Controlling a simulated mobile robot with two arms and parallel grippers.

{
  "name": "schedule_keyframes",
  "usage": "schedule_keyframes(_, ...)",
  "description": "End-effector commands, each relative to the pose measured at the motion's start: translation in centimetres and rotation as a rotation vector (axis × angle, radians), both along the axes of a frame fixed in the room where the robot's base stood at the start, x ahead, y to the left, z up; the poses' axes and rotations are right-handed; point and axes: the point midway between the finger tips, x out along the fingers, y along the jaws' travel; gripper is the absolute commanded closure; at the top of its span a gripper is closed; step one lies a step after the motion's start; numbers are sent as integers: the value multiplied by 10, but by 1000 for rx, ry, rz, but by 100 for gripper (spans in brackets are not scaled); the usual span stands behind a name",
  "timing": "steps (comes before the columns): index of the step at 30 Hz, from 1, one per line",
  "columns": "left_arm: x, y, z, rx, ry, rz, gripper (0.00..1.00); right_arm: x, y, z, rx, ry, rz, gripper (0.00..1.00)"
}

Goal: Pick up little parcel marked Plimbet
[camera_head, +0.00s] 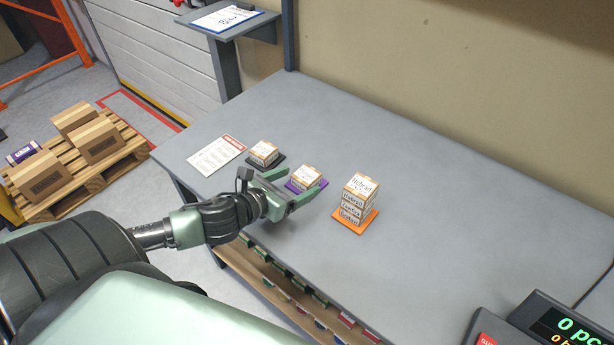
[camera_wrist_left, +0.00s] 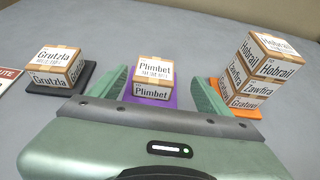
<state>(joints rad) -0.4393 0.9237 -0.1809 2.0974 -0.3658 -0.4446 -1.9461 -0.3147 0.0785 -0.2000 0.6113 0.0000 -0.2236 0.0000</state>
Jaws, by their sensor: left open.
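The little parcel marked Plimbet (camera_wrist_left: 154,78) is a small brown box with white labels. It sits on a purple mat (camera_wrist_left: 124,101), between two other parcel spots. In the head view the parcel (camera_head: 305,177) stands on the grey table just beyond my left gripper (camera_head: 300,194). The left gripper is open, and in the left wrist view its two green fingers (camera_wrist_left: 158,92) lie on either side of the parcel. The parcel looks apart from both fingers. My right gripper is not in view.
A Grutzla parcel (camera_wrist_left: 58,66) sits on a black mat (camera_wrist_left: 38,90) to the left. A stack of several parcels (camera_head: 356,198), Hobrail on top, stands on an orange mat (camera_head: 368,221) to the right. A printed sheet (camera_head: 216,155) lies at the table's left. The table's back is clear.

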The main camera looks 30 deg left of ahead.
Motion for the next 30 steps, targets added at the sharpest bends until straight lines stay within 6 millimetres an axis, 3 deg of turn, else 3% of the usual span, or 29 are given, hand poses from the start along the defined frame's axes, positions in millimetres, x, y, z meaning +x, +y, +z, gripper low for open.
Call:
schedule_keyframes(4,15,3,-5,0,-3,2,22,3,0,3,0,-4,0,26)
schedule_keyframes(12,46,3,-19,-1,-2,1,22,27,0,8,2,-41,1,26)
schedule_keyframes(20,48,2,-22,0,0,0,22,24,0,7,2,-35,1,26)
schedule_keyframes(21,48,2,-22,0,0,0,25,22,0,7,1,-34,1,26)
schedule_keyframes(28,48,2,-21,1,0,0,89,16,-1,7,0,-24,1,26)
schedule_keyframes(30,48,2,-21,1,0,0,90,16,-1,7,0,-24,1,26)
